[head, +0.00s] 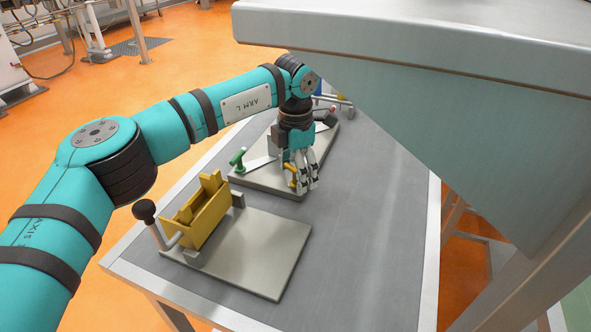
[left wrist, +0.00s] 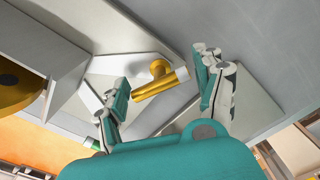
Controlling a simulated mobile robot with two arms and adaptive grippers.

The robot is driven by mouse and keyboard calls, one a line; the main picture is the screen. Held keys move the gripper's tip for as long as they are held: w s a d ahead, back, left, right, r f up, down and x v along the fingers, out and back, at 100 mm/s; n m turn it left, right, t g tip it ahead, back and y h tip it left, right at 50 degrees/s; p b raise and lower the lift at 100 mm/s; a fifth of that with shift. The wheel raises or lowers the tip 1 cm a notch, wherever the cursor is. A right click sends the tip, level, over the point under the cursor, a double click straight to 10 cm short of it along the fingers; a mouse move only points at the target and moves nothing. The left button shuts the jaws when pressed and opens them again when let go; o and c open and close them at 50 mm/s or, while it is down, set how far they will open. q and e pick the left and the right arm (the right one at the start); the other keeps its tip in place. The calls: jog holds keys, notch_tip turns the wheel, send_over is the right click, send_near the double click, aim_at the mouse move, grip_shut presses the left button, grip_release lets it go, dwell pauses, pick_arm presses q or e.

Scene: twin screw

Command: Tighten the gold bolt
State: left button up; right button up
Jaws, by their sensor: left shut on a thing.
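The gold bolt (head: 292,178) has a T-shaped handle and stands at the right front part of a pale plate on the bench. My right gripper is in neither view.
A yellow clamp (head: 205,215) with a black knob (head: 144,209) stands on a nearer plate (head: 262,255). A large grey slab (head: 420,85) overhangs the right side. The grey bench top (head: 365,230) is clear to the right of the plates.

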pick_arm(q)
jog(key=m, duration=0.6)
jog(key=shift+m, duration=0.3)
jog(key=m, duration=0.5)
jog(key=shift+m, duration=0.4)
jog(key=o, duration=1)
jog(key=shift+o, duration=0.2)
notch_tip(320, 180, up, 12)
